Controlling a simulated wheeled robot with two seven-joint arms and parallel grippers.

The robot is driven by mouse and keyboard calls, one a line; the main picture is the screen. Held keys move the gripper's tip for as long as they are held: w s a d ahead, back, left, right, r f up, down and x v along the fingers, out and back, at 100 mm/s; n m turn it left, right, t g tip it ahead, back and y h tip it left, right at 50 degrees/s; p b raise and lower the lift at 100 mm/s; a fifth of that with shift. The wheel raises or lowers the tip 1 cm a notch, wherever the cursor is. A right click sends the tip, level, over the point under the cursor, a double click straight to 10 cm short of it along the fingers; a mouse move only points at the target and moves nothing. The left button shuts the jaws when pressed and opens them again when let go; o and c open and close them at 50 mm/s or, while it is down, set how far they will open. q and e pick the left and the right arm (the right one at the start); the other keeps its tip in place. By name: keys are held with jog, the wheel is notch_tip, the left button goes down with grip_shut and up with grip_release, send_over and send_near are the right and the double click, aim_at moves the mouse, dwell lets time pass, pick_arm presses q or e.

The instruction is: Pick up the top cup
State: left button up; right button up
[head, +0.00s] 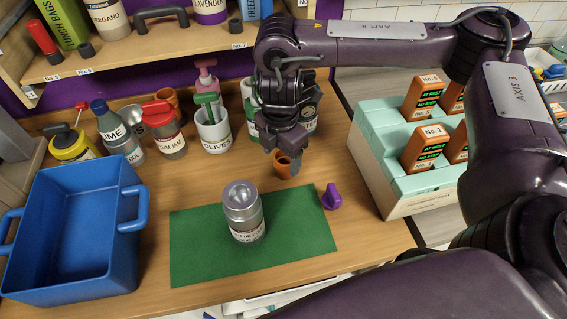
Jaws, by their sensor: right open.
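A silver metal cup (241,199) sits on top of a labelled metal container (248,232), which stands upright on a green mat (300,235). I cannot tell exactly where the cup ends and the container begins. My right gripper (287,165) is open and points down behind and to the right of this stack, apart from it. A small orange-brown cup (283,160) shows at its fingertips; I cannot tell whether it lies between the fingers or behind them. My left gripper is not in view.
A blue bin (70,235) stands at the left. A white OLIVES pot (213,132), jars and bottles line the back. A purple object (332,197) lies at the mat's right edge. A pale green rack (385,140) with orange boxes stands at right. The front of the mat is clear.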

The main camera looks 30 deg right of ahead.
aim_at(283, 166)
jog(key=f, duration=0.5)
jog(key=shift+d+b, duration=0.25)
jog(key=shift+b, duration=0.1)
jog(key=shift+r, duration=0.1)
jog(key=shift+c, duration=0.2)
jog(key=c, duration=1)
